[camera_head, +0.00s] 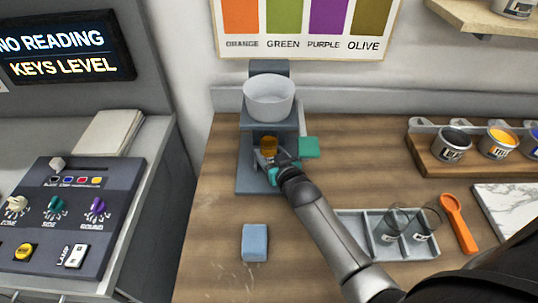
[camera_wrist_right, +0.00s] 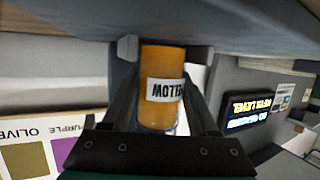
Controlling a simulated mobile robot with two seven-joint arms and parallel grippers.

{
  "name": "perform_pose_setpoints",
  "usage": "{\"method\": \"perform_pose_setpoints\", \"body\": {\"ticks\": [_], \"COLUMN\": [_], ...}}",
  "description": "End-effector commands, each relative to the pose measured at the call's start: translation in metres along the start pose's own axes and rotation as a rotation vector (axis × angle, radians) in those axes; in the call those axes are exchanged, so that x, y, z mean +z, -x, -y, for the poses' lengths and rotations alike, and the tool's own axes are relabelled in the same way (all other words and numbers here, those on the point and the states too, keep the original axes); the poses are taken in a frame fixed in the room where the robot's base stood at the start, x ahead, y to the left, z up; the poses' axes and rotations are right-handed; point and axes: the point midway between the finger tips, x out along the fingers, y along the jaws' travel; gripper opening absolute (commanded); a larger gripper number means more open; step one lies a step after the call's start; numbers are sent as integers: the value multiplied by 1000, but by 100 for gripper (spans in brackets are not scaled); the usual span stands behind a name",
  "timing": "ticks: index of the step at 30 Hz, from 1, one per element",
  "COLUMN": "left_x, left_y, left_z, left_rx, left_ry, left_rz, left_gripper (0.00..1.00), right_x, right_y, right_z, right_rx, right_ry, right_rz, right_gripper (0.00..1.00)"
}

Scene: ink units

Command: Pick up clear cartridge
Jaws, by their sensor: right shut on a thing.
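My right gripper (camera_head: 268,161) is shut on an orange-yellow cylinder (camera_head: 269,145) under the white bowl of the grey stand. In the right wrist view the cylinder (camera_wrist_right: 162,62) sits upside down between the fingers, its white label reading YELLOW. Two clear, empty-looking cups (camera_head: 393,222) (camera_head: 426,221) with white labels stand in the pale tray at the right; their lettering is too small to read. Either may be the clear cartridge. My right forearm passes just left of the tray. My left gripper is not in view.
The grey stand (camera_head: 245,180) holds the white bowl (camera_head: 269,98). The pale tray (camera_head: 383,252), an orange spoon (camera_head: 458,222) and a wooden paint rack (camera_head: 428,166) fill the right side.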

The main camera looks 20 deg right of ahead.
Motion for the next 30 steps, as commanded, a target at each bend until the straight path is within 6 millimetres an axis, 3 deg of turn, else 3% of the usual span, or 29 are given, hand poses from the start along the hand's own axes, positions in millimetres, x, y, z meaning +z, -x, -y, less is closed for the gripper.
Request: {"method": "perform_pose_setpoints", "body": {"ticks": [4, 13, 19, 30], "left_x": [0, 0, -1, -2], "left_y": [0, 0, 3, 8], "left_z": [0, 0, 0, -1], "left_rx": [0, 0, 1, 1], "left_ry": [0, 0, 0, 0], "left_rz": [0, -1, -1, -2], "left_gripper": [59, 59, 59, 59], "right_x": [0, -2, -14, 6], "right_y": [0, 0, 4, 58], "right_z": [0, 0, 0, 24], "right_rx": [0, 0, 0, -1], "right_ry": [0, 0, 0, -2], "right_rz": [1, -2, -3, 2], "right_gripper": [0, 0, 0, 0]}}
